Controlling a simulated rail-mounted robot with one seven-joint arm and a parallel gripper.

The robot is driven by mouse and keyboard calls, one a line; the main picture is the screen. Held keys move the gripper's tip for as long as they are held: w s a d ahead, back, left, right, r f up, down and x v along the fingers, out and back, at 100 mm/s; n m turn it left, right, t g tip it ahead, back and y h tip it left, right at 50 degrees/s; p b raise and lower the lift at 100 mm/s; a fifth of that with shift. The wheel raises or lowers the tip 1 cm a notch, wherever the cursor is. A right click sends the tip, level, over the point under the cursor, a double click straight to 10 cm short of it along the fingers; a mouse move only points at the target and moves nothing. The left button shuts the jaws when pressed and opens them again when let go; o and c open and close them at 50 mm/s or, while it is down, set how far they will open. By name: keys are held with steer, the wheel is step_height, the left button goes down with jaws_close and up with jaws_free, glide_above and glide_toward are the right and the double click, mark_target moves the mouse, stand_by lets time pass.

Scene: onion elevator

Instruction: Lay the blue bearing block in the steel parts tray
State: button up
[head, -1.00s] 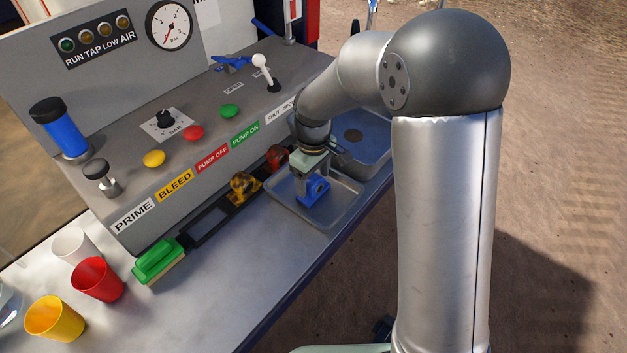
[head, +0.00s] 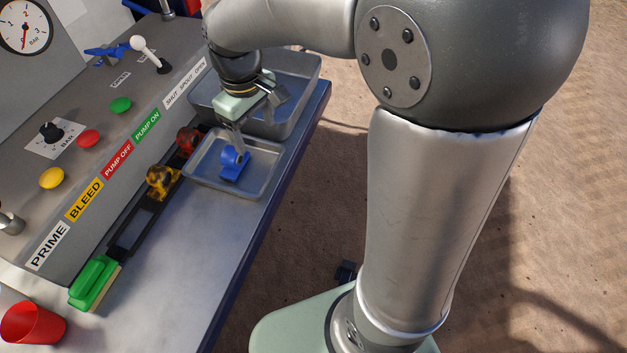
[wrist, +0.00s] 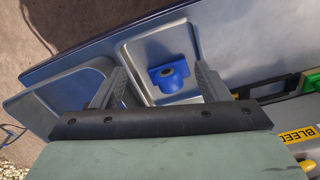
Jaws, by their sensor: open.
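The blue bearing block (head: 233,165) lies on the floor of the steel parts tray (head: 262,165), resting on its base. My gripper (head: 239,138) is above the tray, just behind the block in the head view, with its fingers pointing down. In the wrist view the block (wrist: 168,77) shows beyond my open gripper (wrist: 159,70), between the two fingers in the picture, with nothing held. The tray (wrist: 134,48) also shows there.
A larger steel basin (head: 305,78) stands behind the tray. A red cup (head: 32,323) is at lower left. The front bench surface is clear.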

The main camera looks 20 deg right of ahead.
steer(key=s+d+f+m, duration=0.1)
steer(key=s+d+m, duration=0.2)
steer(key=s, duration=0.5)
steer(key=s+d+f+m, duration=0.2)
steer(key=s+d+m, duration=0.1)
steer(key=s, duration=0.5)
steer(key=shift+s+d+f+m, duration=0.2)
steer(key=shift+s+d+m, duration=0.2)
steer(key=shift+d, duration=0.5)
